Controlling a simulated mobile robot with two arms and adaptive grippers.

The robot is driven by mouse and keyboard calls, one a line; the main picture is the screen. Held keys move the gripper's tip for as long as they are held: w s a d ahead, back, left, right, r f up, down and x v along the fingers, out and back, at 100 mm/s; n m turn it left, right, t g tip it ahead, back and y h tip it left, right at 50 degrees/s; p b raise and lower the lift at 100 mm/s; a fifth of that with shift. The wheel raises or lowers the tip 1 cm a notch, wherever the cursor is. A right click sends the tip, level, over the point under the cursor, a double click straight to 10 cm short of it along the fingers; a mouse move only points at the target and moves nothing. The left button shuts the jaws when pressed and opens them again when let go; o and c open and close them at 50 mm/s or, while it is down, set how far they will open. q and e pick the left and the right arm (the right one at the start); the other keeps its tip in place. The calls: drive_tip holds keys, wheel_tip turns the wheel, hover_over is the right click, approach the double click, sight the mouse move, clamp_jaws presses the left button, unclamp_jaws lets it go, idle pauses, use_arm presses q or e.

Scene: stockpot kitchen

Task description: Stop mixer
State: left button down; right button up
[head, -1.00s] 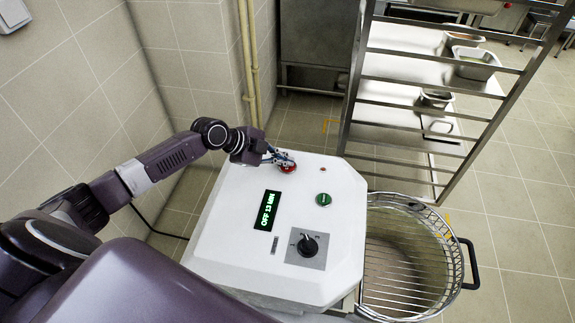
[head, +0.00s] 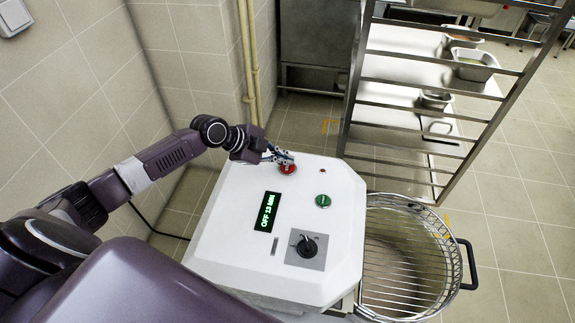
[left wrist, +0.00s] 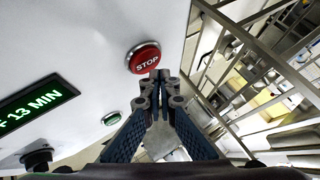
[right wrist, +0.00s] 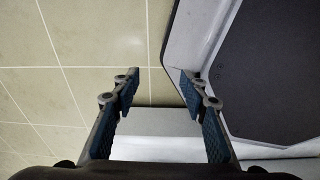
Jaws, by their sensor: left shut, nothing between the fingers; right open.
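The mixer (head: 235,190) has a white top panel, and its display (head: 267,211) reads "OFF 13 MIN". The red stop button (head: 288,168) is at the panel's far edge; in the left wrist view the button (left wrist: 143,58) reads STOP. My left gripper (head: 284,157) is shut and empty, just beyond the button in the head view. In the left wrist view my left fingertips (left wrist: 158,78) are just below and right of the button, with a small gap seeming to show. My right gripper (right wrist: 160,75) is open and empty in the right wrist view.
A green button (head: 323,201) and a black knob (head: 307,246) are on the panel. A wire guard (head: 458,250) rings the mixer bowl at the right. A metal rack (head: 505,100) stands behind it, and a tiled wall (head: 70,90) is at the left.

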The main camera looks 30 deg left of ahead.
sight(285, 167)
use_arm(q)
drive_tip(key=shift+r, duration=0.1)
use_arm(e)
drive_tip(key=shift+a, duration=0.1)
use_arm(q)
wheel_tip(285, 167, up, 4)
drive_tip(key=p, duration=0.3)
drive_tip(key=shift+r+p, duration=0.35)
drive_tip(key=shift+r, duration=0.1)
use_arm(e)
drive_tip(key=r, duration=0.1)
drive_tip(key=a+r, duration=0.1)
drive_tip(key=r, duration=0.1)
drive_tip(key=shift+r, duration=0.25)
drive_tip(key=shift+d, duration=0.25)
use_arm(q)
drive_tip(key=shift+a+f, duration=0.1)
use_arm(e)
drive_tip(key=shift+s, duration=0.15)
